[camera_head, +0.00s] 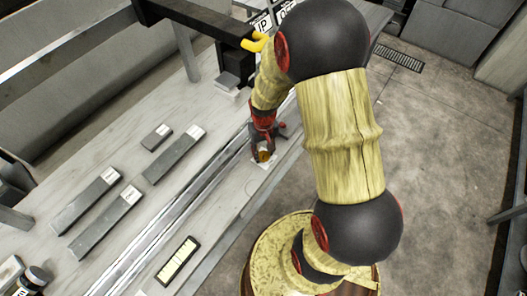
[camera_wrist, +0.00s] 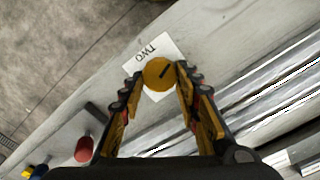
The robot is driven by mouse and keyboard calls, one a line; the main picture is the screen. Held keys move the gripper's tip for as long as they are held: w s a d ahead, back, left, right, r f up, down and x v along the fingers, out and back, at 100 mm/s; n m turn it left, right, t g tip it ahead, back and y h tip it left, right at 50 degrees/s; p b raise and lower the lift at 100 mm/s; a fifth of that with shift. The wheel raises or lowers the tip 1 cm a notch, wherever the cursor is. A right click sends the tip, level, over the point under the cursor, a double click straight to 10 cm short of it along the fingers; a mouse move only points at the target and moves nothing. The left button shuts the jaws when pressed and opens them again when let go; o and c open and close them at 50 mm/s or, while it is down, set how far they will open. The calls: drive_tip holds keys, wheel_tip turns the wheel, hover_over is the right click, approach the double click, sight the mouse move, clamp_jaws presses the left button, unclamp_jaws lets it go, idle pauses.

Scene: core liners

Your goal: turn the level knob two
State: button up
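The level knob two is a round orange knob (camera_wrist: 158,74) with a dark pointer line that slants up to the right. It sits on a white card (camera_wrist: 170,50) printed TWO. In the head view, the knob (camera_head: 264,156) shows at the tips of my gripper (camera_head: 263,150), near the bench's right edge. In the wrist view, my gripper (camera_wrist: 159,72) is open, with one fingertip on each side of the knob. Small gaps seem to show at both sides; I cannot tell how far the tips reach down around it.
A red knob-like part (camera_wrist: 84,149) on a grey block stands close to my left finger in the wrist view. Metal rails (camera_wrist: 265,105) run along the bench on the other side. Several grey bars (camera_head: 95,200) lie on the bench (camera_head: 60,155) to the left.

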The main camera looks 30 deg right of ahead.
sight(263, 154)
drive_tip(key=o, duration=0.4)
wheel_tip(263, 154, up, 12)
idle(0.7)
idle(0.4)
